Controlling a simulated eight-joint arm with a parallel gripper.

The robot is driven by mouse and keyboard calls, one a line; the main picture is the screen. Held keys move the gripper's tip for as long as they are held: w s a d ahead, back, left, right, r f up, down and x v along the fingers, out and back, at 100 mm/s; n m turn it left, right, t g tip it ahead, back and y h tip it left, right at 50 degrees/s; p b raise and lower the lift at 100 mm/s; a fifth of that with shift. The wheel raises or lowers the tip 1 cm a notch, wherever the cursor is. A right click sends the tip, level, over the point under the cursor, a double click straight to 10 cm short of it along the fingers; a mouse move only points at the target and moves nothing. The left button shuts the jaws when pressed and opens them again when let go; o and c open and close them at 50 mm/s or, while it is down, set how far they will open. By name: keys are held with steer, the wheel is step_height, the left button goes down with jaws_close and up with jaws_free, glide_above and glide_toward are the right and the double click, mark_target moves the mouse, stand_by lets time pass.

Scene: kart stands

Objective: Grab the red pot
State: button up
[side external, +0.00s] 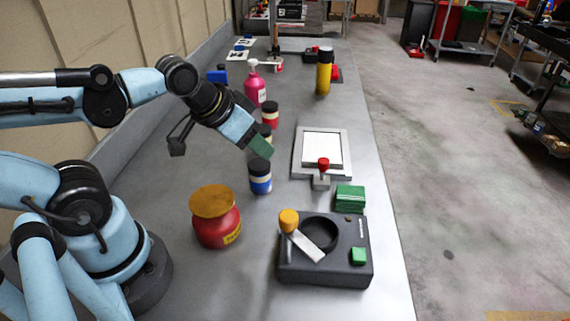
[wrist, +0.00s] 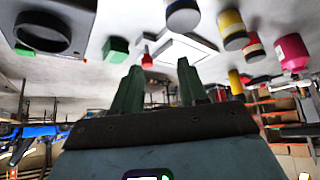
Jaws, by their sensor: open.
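The red pot (side external: 218,232) is round, with a yellow label and an orange-brown lid (side external: 213,201). It stands upright on the grey bench in the side external view, near my arm's base. I do not see it in the wrist view. My gripper (side external: 261,146) is in the air, behind and to the right of the pot, apart from it. Its green fingers point down and to the right, close to a blue-and-white jar (side external: 260,184) in the picture. In the wrist view my gripper (wrist: 158,68) has its two green fingers spread with nothing between them.
A black device with an orange knob (side external: 325,262) stands right of the pot, with a green block (side external: 350,198) behind it. Bare bench surrounds the pot.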

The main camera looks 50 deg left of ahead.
steer(key=o, duration=0.7)
steer(key=shift+o, duration=0.2)
